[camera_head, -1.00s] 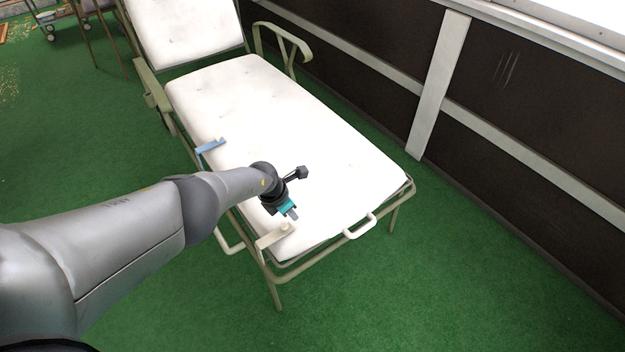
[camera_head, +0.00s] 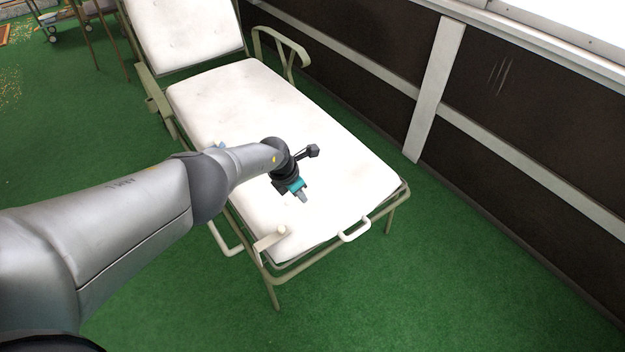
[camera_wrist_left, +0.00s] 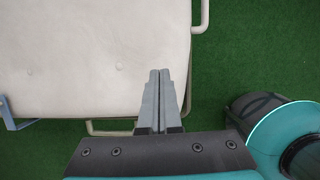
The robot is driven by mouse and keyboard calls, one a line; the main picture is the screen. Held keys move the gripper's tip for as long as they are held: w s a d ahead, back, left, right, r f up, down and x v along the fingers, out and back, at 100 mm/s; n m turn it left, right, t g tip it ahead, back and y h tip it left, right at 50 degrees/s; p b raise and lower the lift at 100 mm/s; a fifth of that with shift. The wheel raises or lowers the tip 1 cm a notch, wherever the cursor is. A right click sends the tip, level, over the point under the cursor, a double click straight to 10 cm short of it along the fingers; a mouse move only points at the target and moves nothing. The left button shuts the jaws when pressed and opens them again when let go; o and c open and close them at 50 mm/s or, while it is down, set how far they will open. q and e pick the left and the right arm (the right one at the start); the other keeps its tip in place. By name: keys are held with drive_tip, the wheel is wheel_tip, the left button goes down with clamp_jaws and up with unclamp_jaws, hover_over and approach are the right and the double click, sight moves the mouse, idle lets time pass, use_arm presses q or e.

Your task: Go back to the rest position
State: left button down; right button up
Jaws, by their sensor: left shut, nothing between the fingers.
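My left gripper (camera_head: 302,197) is above the foot end of a white cushioned lounge chair (camera_head: 240,100), its arm coming in from the left. In the left wrist view its two grey fingers (camera_wrist_left: 160,78) are pressed together with nothing between them. Below them show the edge of the white cushion (camera_wrist_left: 80,50) and the green floor. My right gripper is in neither view.
The chair's metal frame has a white loop handle (camera_head: 355,231) at the foot end. A blue piece (camera_wrist_left: 15,117) sits at the chair's side, mostly hidden by my arm in the head view. A dark panelled wall (camera_head: 520,110) runs along the right. Green floor is clear in front.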

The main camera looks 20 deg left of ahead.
use_arm(q)
drive_tip(key=shift+w+d+r+b, duration=0.15)
drive_tip(key=shift+w+d+r, duration=0.4)
drive_tip(key=shift+w+r, duration=0.2)
drive_tip(key=shift+w+d+r+b, duration=0.15)
drive_tip(key=shift+w+d+r, duration=0.45)
drive_tip(key=shift+r, duration=0.25)
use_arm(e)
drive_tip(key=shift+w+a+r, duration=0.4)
